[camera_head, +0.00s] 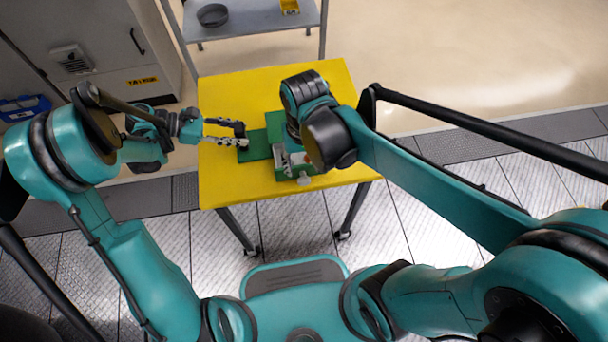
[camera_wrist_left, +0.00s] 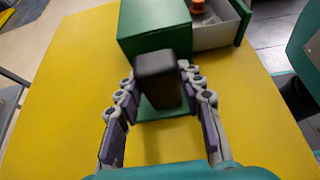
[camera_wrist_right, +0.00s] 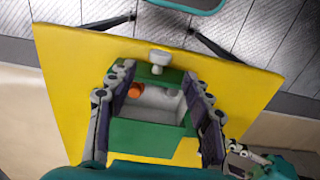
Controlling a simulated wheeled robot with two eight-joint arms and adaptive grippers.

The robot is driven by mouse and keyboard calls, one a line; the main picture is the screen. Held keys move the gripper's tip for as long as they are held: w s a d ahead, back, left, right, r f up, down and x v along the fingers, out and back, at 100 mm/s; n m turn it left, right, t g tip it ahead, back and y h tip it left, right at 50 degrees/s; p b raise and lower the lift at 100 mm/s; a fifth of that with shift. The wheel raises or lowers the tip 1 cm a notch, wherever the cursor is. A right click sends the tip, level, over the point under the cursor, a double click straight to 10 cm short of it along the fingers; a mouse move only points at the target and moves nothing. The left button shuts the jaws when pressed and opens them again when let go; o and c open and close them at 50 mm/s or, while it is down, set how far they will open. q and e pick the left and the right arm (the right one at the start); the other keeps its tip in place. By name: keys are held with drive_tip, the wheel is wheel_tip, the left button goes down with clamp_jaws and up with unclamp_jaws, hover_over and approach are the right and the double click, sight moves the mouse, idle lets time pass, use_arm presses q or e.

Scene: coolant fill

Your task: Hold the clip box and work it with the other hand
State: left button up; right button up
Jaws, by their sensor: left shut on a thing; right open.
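The green clip box (camera_head: 255,147) rests on the yellow table, with a light grey drawer (camera_wrist_right: 158,104) pulled out of it. A pale knob (camera_wrist_right: 160,58) is on the drawer front, and it also shows in the head view (camera_head: 306,181). An orange piece (camera_wrist_right: 135,90) and a whitish piece (camera_wrist_right: 172,92) lie in the drawer. My left gripper (camera_wrist_left: 158,75) is shut on the black upright grip (camera_wrist_left: 163,82) of the box. My right gripper (camera_wrist_right: 158,76) is open above the drawer, fingers either side of it; contact is unclear. In the head view my right arm hides it.
The yellow table (camera_head: 235,95) has free room around the box. A grey shelf (camera_head: 255,22) with a dark bowl (camera_head: 212,15) and a yellow bin (camera_head: 289,6) stands behind. A grey cabinet (camera_head: 90,40) is at the back left.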

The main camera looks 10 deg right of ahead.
sight(304, 177)
wheel_tip(304, 177, down, 6)
drive_tip(key=shift+f, duration=0.25)
clamp_jaws()
drive_tip(key=shift+w, duration=0.1)
